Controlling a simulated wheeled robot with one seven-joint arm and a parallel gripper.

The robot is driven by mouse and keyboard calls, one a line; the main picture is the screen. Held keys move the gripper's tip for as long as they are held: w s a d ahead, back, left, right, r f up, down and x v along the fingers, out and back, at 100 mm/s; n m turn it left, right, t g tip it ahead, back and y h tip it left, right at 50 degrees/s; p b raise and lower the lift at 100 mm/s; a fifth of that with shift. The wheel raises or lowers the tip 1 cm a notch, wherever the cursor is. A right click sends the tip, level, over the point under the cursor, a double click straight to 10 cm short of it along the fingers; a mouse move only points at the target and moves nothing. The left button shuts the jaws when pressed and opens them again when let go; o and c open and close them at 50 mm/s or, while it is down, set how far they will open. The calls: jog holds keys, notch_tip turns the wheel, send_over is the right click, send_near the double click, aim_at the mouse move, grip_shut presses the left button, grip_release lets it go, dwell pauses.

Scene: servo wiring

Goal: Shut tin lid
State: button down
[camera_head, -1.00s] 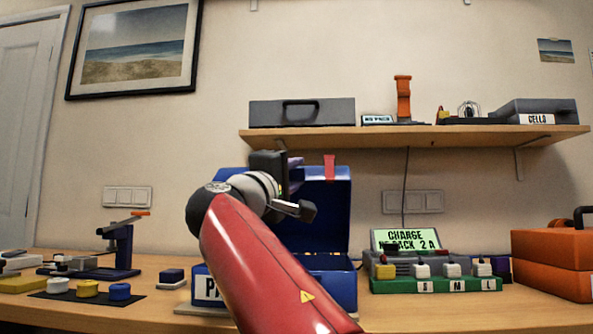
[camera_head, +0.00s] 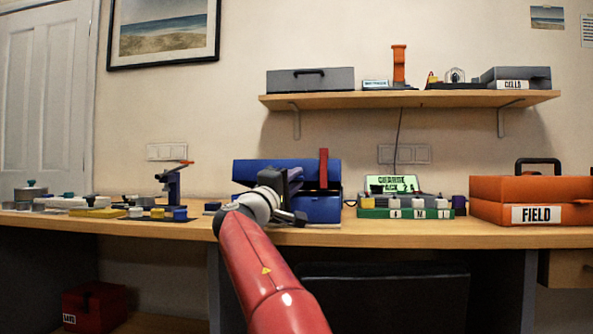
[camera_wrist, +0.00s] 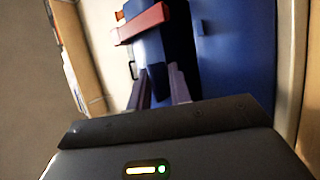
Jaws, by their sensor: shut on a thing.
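The blue tin (camera_head: 318,210) stands on the workbench, partly hidden behind my arm. Its blue lid (camera_head: 262,168) is raised above the body, tilted rather than flat on it. A red strip (camera_head: 323,168) stands on the lid's right part. My gripper (camera_head: 293,178) is at the lid, its fingers partly hidden in the head view. In the wrist view my gripper (camera_wrist: 160,88) is shut on a blue part of the lid (camera_wrist: 151,52), with the red strip (camera_wrist: 140,23) just beyond. The exact grip contact is dark and hard to see.
A green charger rack (camera_head: 405,213) with a lit display stands right of the tin, then an orange FIELD case (camera_head: 530,200). A small stand (camera_head: 173,185) and coloured pots are at left. A shelf (camera_head: 410,100) hangs above.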

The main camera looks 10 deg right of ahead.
jog(key=shift+w+f, duration=0.1)
jog(key=shift+f, duration=0.4)
jog(key=c, duration=1.2)
grip_release()
